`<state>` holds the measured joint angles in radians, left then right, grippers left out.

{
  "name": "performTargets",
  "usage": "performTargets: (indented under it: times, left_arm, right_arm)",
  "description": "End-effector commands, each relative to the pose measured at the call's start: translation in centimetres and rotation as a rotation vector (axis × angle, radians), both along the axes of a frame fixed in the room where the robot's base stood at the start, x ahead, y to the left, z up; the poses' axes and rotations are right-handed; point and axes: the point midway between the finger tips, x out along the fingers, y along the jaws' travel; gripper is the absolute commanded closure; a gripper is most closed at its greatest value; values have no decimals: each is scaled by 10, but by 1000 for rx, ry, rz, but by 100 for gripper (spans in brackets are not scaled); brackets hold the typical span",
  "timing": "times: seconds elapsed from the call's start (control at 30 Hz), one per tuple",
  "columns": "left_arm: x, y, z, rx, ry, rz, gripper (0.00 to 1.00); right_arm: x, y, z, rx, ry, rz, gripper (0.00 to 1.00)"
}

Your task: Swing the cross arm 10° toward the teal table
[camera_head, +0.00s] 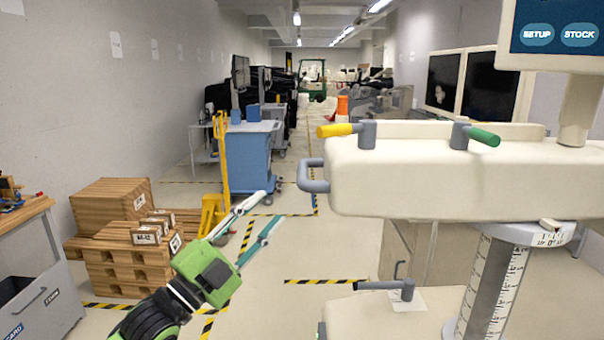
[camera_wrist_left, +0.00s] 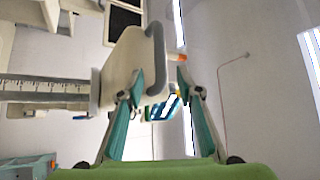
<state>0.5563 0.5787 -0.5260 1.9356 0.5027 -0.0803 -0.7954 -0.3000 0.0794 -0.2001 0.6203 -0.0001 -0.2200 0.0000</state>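The cross arm (camera_head: 450,178) is a thick cream beam on a column with a scale (camera_head: 490,285). It carries a grey loop handle (camera_head: 307,178) at its left end, and a yellow lever (camera_head: 336,130) and a green lever (camera_head: 484,136) on top. My left gripper (camera_head: 272,207) is open and empty, left of and below the loop handle in the head view, apart from it. In the left wrist view the loop handle (camera_wrist_left: 158,50) shows beyond the open fingers (camera_wrist_left: 159,78). No table clearly teal shows in the head view. My right gripper is out of view.
A blue cart (camera_head: 248,160) and a yellow pallet jack (camera_head: 216,195) stand behind my left gripper. Wooden crates (camera_head: 130,255) and a workbench (camera_head: 40,280) are at the left. A teal-coloured edge (camera_wrist_left: 30,164) shows low in the left wrist view. Striped floor tape crosses open floor.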

Motion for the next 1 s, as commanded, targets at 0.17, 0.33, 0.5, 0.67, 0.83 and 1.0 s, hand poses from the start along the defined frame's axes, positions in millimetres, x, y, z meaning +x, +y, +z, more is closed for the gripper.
performTargets:
  times: [0.17, 0.33, 0.5, 0.67, 0.83, 1.0]
  left_arm:
    - [14, -12, 11, -1, 1, -1, 67]
    - [27, -22, 18, -2, 2, 0, 67]
    - [40, -32, 24, -1, 2, 0, 67]
    - [51, -42, 31, -1, 2, 0, 67]
    - [62, -51, 36, -1, 2, 1, 67]
    - [73, -60, 43, -1, 2, 0, 67]
  right_arm:
    - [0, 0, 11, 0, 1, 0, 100]
    - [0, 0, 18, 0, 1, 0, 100]
    - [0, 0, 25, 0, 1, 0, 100]
    - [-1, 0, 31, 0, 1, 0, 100]
    - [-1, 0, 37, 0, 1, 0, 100]
    - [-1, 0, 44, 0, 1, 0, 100]
